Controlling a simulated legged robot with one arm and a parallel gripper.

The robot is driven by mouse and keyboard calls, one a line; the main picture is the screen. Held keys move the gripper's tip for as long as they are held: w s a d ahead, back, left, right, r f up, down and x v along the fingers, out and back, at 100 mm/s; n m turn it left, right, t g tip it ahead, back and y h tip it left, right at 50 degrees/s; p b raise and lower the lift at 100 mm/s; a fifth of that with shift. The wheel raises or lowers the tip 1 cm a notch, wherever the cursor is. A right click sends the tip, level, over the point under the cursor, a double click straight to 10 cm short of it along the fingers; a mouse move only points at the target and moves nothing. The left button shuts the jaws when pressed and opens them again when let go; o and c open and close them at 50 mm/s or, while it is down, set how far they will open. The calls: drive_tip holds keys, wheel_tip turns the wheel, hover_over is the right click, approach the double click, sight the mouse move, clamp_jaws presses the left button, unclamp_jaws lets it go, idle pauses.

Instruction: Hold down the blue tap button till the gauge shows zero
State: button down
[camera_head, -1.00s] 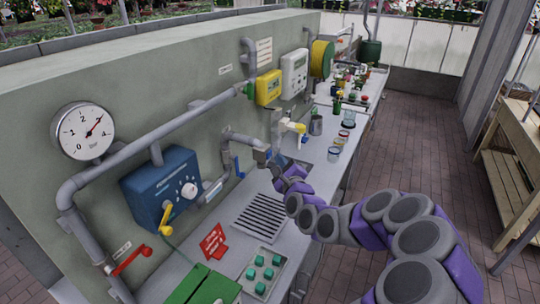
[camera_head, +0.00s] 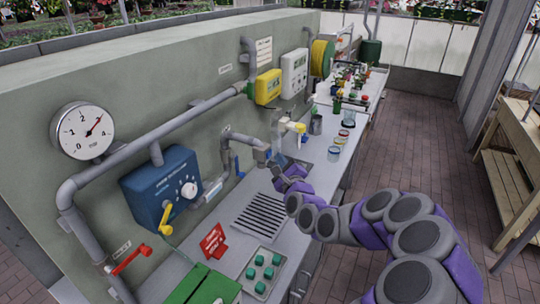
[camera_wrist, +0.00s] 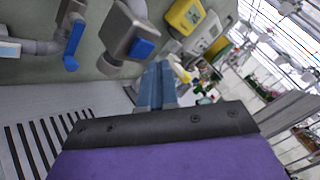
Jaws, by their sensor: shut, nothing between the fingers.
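The pressure gauge (camera_head: 83,131) is a round white dial on the wall at left, with its red needle pointing up and right near 3 bar. The grey tap (camera_head: 262,153) comes out of the wall pipe above the counter. Its square blue button (camera_wrist: 143,47) faces me in the wrist view. My gripper (camera_head: 279,168) is just right of and below the tap in the head view. In the wrist view my gripper (camera_wrist: 158,78) is shut and empty, its fingers below and right of the button, with a visible gap between.
A blue box (camera_head: 162,188) with a white knob and yellow lever hangs on the wall. A blue lever valve (camera_wrist: 74,46) is left of the tap. A drain grate (camera_head: 262,215), red sign (camera_head: 212,241) and green-button panel (camera_head: 263,272) occupy the counter. Jars stand farther back.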

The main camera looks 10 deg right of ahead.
drive_tip(key=shift+a, duration=0.15)
idle(0.7)
drive_tip(key=shift+w+a+r, duration=0.1)
drive_tip(key=shift+w+a, duration=0.1)
drive_tip(key=shift+w+a, duration=0.2)
drive_tip(key=shift+a, duration=0.15)
idle(0.9)
drive_tip(key=shift+d+b, duration=0.15)
drive_tip(key=shift+b, duration=0.35)
idle(2.7)
drive_tip(key=shift+s+d+b, duration=0.45)
drive_tip(key=shift+d+b, duration=0.05)
drive_tip(key=shift+b, duration=0.15)
drive_tip(key=s+d+b, duration=0.2)
drive_tip(key=b, duration=0.1)
drive_tip(key=d+b, duration=0.1)
drive_tip(key=d, duration=0.1)
drive_tip(key=shift+s+d, duration=0.1)
drive_tip(key=shift+s, duration=0.3)
